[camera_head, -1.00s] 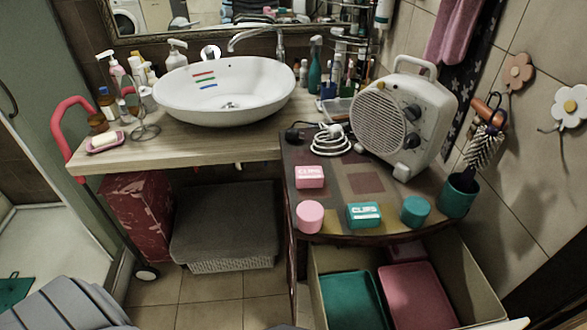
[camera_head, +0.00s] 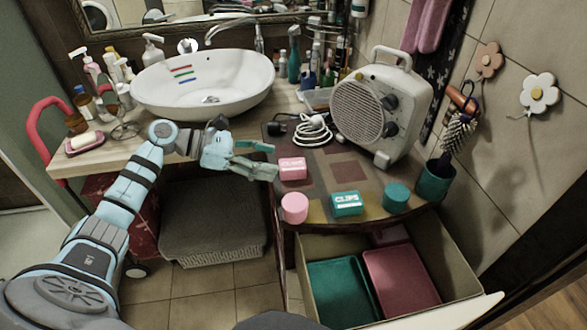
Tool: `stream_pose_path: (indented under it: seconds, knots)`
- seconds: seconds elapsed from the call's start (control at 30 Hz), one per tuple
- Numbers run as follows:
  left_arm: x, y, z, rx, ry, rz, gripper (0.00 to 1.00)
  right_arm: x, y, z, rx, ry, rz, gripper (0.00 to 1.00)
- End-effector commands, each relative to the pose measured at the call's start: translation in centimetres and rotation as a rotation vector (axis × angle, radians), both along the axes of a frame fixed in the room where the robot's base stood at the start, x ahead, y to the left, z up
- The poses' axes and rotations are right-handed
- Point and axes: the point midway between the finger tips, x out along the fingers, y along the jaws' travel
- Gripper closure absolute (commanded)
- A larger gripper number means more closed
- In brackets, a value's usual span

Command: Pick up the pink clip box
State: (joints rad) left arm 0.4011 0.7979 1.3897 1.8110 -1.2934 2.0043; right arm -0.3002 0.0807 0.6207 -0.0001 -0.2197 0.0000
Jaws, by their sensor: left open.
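The pink clip box (camera_head: 292,168) is a small pink block with pale lettering on its top. It sits near the left edge of the dark patterned table. My left gripper (camera_head: 272,161) reaches in from the left and is open and empty. Its fingers point right, just left of the pink clip box. I cannot tell whether a fingertip touches it. My right gripper is not in view.
A pink round container (camera_head: 294,208), a teal clip box (camera_head: 346,204) and a teal round container (camera_head: 396,196) stand along the table's front. A heater (camera_head: 378,112) and a white cord (camera_head: 312,130) are behind. An open drawer (camera_head: 460,262) juts out below.

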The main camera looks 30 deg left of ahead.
Motion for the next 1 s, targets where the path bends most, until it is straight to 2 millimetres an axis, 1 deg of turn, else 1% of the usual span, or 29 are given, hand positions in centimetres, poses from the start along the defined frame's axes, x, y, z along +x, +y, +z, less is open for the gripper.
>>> stream_pose_path:
  seconds: [0.13, 0.27, 0.33, 0.43, 0.6, 0.67, 0.7, 0.93, 1.0]
  knots:
    - [0.7, -1.2, -0.5, -0.001, -0.001, 0.001, 0.42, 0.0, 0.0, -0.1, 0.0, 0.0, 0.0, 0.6]
    - [1.8, -3.5, -0.9, -0.003, -0.002, 0.0, 0.42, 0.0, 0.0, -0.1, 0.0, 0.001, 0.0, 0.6]
    - [2.4, -4.5, -1.5, -0.003, -0.001, 0.001, 0.42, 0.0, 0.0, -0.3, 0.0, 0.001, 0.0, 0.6]
    - [2.9, -5.1, -1.9, 0.0, 0.0, 0.003, 0.42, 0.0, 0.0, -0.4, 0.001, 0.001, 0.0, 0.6]
    - [2.9, -5.1, -1.9, 0.002, 0.0, 0.003, 0.42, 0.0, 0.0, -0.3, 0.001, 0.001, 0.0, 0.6]
    - [2.9, -5.1, -1.9, 0.002, 0.0, 0.003, 0.5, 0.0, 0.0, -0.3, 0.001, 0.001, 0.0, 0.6]
    - [2.9, -5.1, -1.9, 0.002, 0.0, 0.003, 0.56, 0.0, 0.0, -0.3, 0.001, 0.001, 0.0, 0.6]
    - [2.9, -5.1, -1.9, 0.002, 0.0, 0.003, 0.93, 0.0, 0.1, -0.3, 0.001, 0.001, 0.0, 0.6]
    - [2.9, -5.1, -1.9, 0.002, 0.0, 0.003, 0.93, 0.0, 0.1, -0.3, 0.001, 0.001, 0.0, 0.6]
